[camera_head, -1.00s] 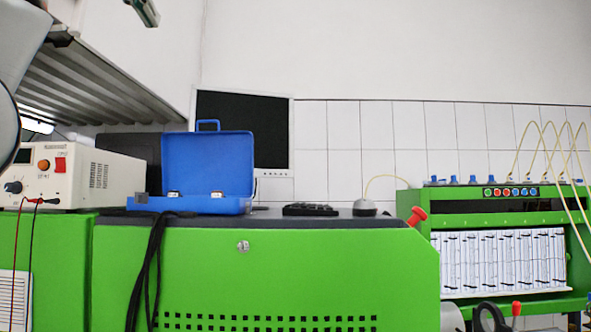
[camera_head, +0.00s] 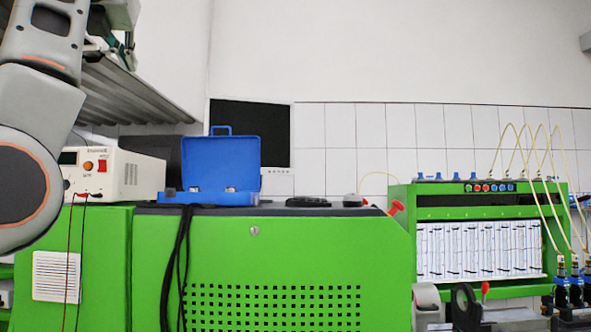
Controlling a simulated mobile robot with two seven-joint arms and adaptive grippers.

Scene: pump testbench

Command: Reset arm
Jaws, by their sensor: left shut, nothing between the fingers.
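My left arm comes in at the left edge. My left gripper (camera_head: 125,58) is small and dark at the upper left, in front of the grey slatted shelf and the white wall. It is shut with nothing in it and hangs in the air, touching nothing that I can see. My right gripper is not in view.
A green bench (camera_head: 240,270) carries a white power supply (camera_head: 115,172) and an open blue case (camera_head: 222,165). Black cables hang down its front. A green test cabinet (camera_head: 480,202) with yellow hoses stands at right. A slatted shelf (camera_head: 125,95) juts out at upper left.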

